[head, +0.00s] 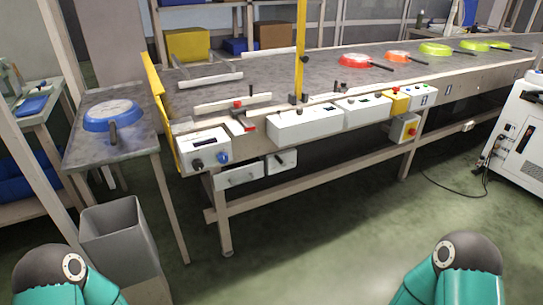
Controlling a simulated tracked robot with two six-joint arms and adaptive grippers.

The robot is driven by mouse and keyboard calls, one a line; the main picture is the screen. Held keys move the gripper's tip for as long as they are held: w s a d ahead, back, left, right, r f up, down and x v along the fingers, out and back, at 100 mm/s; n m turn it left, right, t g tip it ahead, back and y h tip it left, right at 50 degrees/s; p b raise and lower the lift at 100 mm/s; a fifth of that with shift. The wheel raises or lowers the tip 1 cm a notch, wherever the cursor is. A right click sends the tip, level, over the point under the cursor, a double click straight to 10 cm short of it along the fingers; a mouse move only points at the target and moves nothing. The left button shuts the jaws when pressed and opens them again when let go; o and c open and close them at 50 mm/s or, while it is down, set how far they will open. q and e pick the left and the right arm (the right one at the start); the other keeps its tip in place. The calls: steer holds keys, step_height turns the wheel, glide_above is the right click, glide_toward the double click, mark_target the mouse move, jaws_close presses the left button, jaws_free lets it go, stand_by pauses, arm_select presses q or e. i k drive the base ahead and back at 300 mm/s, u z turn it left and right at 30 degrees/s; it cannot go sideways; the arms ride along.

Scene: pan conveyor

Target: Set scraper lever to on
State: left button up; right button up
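The conveyor table (300,78) runs from the centre left to the far right. On its near left edge a small red-topped handle (238,104) stands by a white bar. A red-edged block (243,126) sits just below it. A white control box (203,151) at the left end has a black knob (197,163) and a blue knob (223,158). No label is readable, so I cannot tell which part is the scraper lever or its setting.
A blue pan (109,117) rests on the left side table (75,154). Red, orange and several green pans, including a red one (356,61), lie on the conveyor. A yellow post (300,45) rises mid-conveyor. A grey bin (115,232) stands lower left. Open floor lies in front.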

mark_target(279, 161)
steer(key=u, duration=0.45)
steer(key=i, duration=1.05)
steer(key=u, duration=0.2)
